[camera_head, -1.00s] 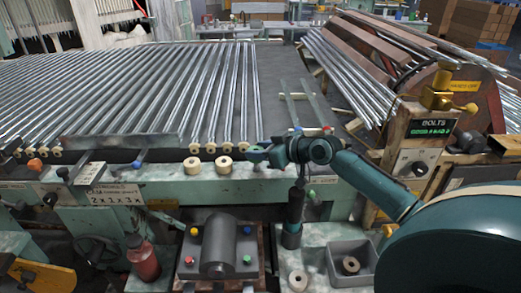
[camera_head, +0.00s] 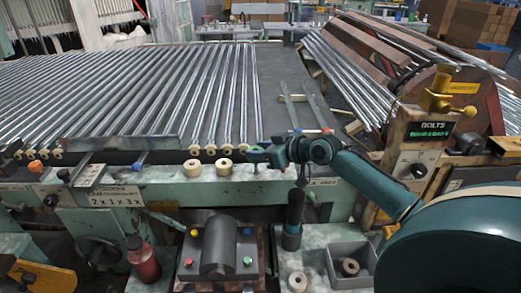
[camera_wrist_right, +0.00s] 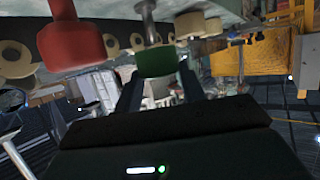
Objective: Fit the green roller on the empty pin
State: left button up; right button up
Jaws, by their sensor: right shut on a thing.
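My right gripper (camera_head: 258,153) is above the pale green front rail (camera_head: 165,181), to the right of the cream rollers. In the right wrist view its two dark fingers (camera_wrist_right: 160,88) are shut on the green roller (camera_wrist_right: 157,62). A grey metal pin (camera_wrist_right: 148,22) shows just above the green roller in that picture. I cannot tell whether they touch. Cream rollers (camera_wrist_right: 190,24) lie to either side of it. In the head view the green roller cannot be made out clearly. My left gripper is not in view.
Two loose-looking cream rollers (camera_head: 223,165) sit on the rail left of my gripper. A grey bin (camera_head: 340,252), a red bottle (camera_head: 142,258) and a button box (camera_head: 218,246) stand in front. A rack of tubes stands at right.

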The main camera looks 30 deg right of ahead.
pick_arm(q)
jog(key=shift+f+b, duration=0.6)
jog(key=shift+b, duration=0.05)
pick_arm(e)
jog(key=shift+f, duration=0.75)
jog(key=o, duration=1)
jog(key=shift+f, duration=0.1)
jog(key=shift+o, duration=0.2)
jog(key=shift+s+d, duration=0.1)
jog(key=shift+s, duration=0.25)
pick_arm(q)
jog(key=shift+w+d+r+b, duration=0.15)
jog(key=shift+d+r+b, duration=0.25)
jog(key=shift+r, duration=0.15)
pick_arm(e)
jog(key=v, duration=1.2)
jog(key=shift+s+r, duration=0.15)
jog(key=shift+r, duration=0.2)
jog(key=shift+d, duration=0.15)
